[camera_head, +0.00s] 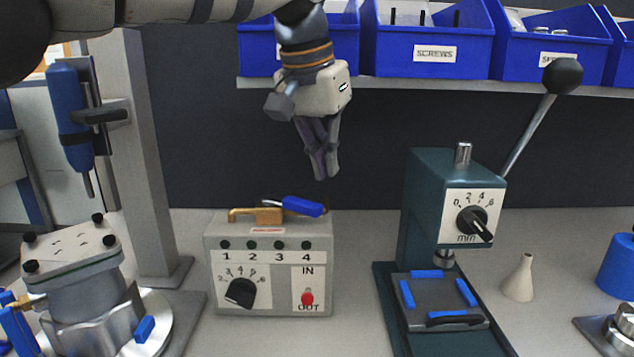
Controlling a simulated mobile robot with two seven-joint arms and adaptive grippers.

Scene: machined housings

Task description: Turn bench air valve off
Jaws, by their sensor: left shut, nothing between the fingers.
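A brass valve body (256,215) lies on top of a grey control box (215,240). Its blue lever handle (304,206) points to the right, roughly in line with the brass body. My left gripper (326,178) hangs from above with its fingers together and nothing between them. In the picture it is just above and slightly right of the blue handle, with a visible gap. I cannot tell its exact depth relative to the handle. My right gripper is not in view.
The box front carries a black dial (240,292) and a red IN/OUT switch (307,297). A green press (425,210) with a long lever stands to the right. A clamped metal housing (85,272) and a grey post (140,160) are left. Blue bins (434,30) line the shelf.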

